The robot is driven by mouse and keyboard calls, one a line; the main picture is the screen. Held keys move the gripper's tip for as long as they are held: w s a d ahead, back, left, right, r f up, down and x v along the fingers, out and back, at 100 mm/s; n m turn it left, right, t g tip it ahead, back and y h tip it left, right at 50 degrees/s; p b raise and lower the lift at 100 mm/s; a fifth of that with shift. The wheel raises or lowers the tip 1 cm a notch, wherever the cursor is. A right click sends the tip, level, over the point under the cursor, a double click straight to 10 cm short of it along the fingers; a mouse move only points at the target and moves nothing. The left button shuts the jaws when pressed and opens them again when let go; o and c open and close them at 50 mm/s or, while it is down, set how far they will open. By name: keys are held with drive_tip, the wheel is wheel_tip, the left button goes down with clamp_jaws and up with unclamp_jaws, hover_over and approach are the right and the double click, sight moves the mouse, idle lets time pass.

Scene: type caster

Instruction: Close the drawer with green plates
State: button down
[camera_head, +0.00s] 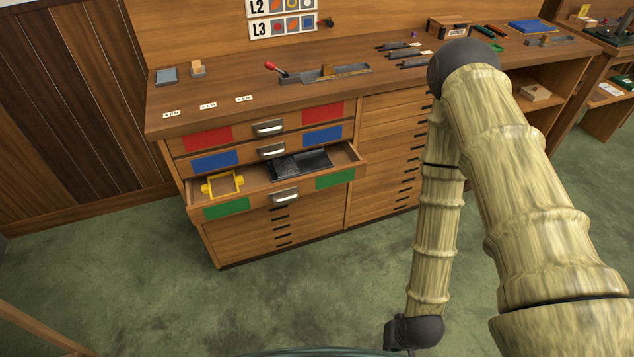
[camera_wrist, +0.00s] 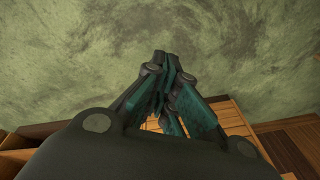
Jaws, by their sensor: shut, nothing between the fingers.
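The drawer with green plates (camera_head: 264,187) stands pulled out below the red-plated and blue-plated drawers in the head view. Its front carries two green plates and a metal handle (camera_head: 286,196). Inside it lie a yellow frame-like piece (camera_head: 222,184) on the left and a dark tray-like piece (camera_head: 301,164) on the right. My gripper (camera_wrist: 165,65) shows in the wrist view, shut and empty, with the green carpet beyond it. Wooden parts show beneath and beside it, but I cannot tell which. In the head view my arm bends down at the right, and the fingers are not visible.
The red-plated drawer (camera_head: 264,128) and blue-plated drawer (camera_head: 268,152) appear closed. The workbench top (camera_head: 220,95) holds tools, labels and small blocks. Plain drawers lie to the right, partly behind my arm. Green carpet (camera_head: 300,270) in front of the cabinet is clear.

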drive_tip(key=w+a+f+m+t+y+b, duration=0.1)
drive_tip(key=w+a+f+t+b, duration=0.1)
drive_tip(key=w, duration=0.3)
drive_tip(key=w+a+f+m+t+b, duration=0.1)
drive_tip(key=w+m+b, duration=0.1)
drive_tip(key=w, duration=0.3)
drive_tip(key=m+t+y+b, duration=0.4)
drive_tip(key=m+t+b, duration=0.6)
drive_tip(key=t+b, duration=0.15)
approach(332, 172)
drive_tip(key=shift+t, duration=0.45)
drive_tip(key=x, duration=0.7)
drive_tip(key=shift+a+f, duration=0.2)
drive_tip(key=shift+f, duration=0.2)
